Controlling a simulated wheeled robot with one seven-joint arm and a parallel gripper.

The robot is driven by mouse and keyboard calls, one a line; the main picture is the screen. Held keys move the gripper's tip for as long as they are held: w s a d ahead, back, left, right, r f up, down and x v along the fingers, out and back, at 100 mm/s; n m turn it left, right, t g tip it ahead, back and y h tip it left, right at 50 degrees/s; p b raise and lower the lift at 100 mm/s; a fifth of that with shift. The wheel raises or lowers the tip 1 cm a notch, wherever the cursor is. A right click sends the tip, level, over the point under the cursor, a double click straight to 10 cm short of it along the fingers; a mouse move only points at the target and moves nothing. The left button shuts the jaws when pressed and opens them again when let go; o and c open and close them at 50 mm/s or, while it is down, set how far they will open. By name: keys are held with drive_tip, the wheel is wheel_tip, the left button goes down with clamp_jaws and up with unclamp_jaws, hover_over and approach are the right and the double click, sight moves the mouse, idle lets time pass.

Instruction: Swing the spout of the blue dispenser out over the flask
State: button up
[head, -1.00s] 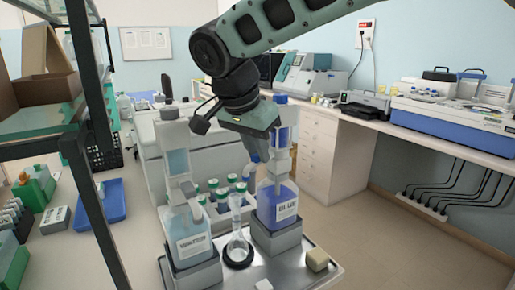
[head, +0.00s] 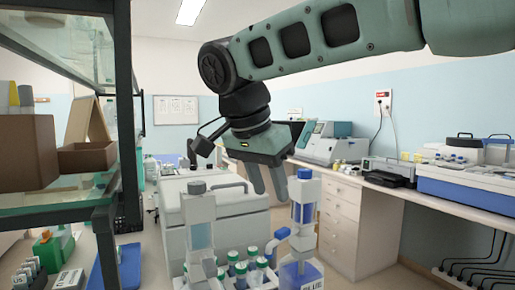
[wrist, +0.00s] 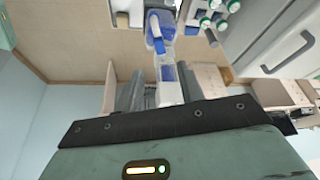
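In the wrist view the spout (wrist: 154,32) and column (wrist: 168,74) show beyond my fingers. My gripper (head: 267,187) is open and empty, fingers pointing down, just left of the dispenser's top in the head view. I see no contact with the spout. The flask is out of the head view's lower edge, and I cannot make it out in the wrist view.
A second dispenser (head: 200,235) with paler liquid stands to the left. Several green-capped bottles (head: 240,268) stand between the two. A dark-framed shelf (head: 122,120) rises at the left. A bench with instruments (head: 340,180) runs along the right.

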drive_tip(key=v, duration=0.7)
drive_tip(key=shift+r+p, duration=0.3)
drive_tip(key=shift+r, duration=0.05)
drive_tip(key=shift+s, duration=0.1)
